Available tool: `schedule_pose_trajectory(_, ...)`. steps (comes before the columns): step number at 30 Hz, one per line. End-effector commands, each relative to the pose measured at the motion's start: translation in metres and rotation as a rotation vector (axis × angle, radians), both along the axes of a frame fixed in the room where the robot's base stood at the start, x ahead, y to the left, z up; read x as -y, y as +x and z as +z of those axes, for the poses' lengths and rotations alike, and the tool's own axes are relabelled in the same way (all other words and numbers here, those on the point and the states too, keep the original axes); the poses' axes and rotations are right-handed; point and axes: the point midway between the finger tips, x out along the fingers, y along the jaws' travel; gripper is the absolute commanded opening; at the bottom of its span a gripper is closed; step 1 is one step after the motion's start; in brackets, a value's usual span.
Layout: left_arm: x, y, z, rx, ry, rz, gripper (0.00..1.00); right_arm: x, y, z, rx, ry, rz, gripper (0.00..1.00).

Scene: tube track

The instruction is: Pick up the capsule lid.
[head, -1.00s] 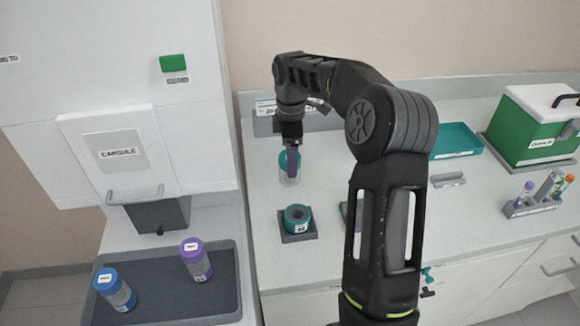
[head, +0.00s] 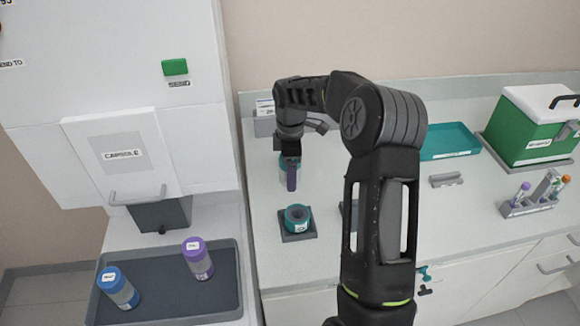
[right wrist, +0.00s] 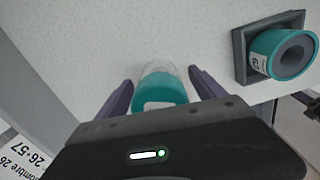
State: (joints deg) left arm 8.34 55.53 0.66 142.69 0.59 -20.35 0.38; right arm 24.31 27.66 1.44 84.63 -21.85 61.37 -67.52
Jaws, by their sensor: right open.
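The capsule lid, a clear cup with a teal band, stands on the white counter behind the teal capsule base. In the head view the lid (head: 283,172) is partly hidden by my right gripper (head: 291,178), which is just over it. In the right wrist view the lid (right wrist: 160,90) lies between the two purple fingers of the right gripper (right wrist: 161,76). The fingers are spread, with a gap on each side. The capsule base (head: 298,219), a teal ring with a grey core, sits in a dark square holder (head: 298,237). My left gripper is not in view.
On the left, a dark tray (head: 170,300) holds a blue-capped capsule (head: 118,288) and a purple-capped capsule (head: 198,258) below the capsule station (head: 122,155). To the right are a teal tray (head: 450,141), a green box (head: 530,135) and a tube rack (head: 532,205).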

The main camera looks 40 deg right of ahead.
Motion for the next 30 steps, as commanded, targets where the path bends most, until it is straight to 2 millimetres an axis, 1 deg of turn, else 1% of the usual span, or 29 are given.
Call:
schedule_pose_trajectory(11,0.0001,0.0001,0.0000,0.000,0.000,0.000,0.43,0.0000,0.0000,0.0003,0.000,0.000,0.000,0.79)
schedule_pose_trajectory(30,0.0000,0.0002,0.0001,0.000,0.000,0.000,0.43,-0.0001,0.0000,0.0004,0.000,0.000,0.000,0.27)
